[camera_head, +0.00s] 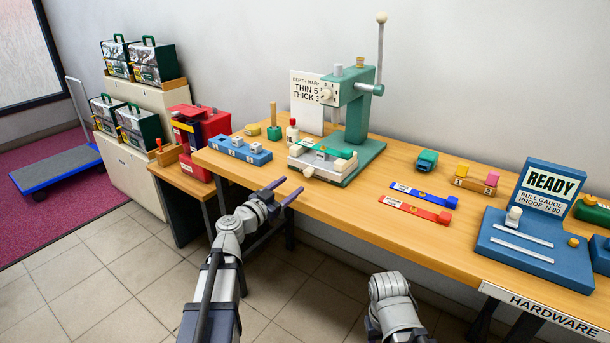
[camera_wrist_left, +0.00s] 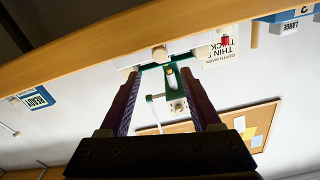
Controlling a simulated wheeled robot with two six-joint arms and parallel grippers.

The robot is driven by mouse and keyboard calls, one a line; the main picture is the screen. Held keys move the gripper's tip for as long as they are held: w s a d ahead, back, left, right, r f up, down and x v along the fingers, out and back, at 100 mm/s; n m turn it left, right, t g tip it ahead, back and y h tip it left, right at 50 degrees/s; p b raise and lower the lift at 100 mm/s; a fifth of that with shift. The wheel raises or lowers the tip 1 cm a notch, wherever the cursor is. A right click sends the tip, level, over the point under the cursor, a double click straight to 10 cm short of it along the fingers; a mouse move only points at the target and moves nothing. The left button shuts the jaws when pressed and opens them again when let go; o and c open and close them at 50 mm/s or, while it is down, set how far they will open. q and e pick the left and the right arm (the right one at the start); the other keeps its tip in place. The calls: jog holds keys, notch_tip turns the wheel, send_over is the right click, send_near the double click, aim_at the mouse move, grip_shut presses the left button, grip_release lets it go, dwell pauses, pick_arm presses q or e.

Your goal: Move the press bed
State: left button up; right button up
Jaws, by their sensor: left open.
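The green press (camera_head: 357,112) stands on the wooden bench, its lever upright with a pale ball on top. The pale press bed (camera_head: 326,168) sits low at the front of its base, with green pieces on it and a round knob (camera_head: 308,171) facing out. My left gripper (camera_head: 290,186) is open and empty in front of the bench edge, left of the bed and apart from it. In the left wrist view the press appears upside down beyond the open fingers (camera_wrist_left: 163,74), with the knob (camera_wrist_left: 159,53) near the bench edge. Of my right arm only a grey link shows; its gripper is out of view.
A blue block tray (camera_head: 240,150) is left of the press. Blue and red strips (camera_head: 414,209) and a green block (camera_head: 427,161) lie to its right. A blue READY stand (camera_head: 530,220) is farther right. The bench's front edge runs close to my left gripper.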

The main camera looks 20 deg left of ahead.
aim_at(307, 173)
pick_arm(q)
jog(key=x, duration=0.7)
jog(key=shift+w+d+f, duration=0.1)
jog(key=shift+w, duration=0.25)
grip_shut()
dwell(1.1)
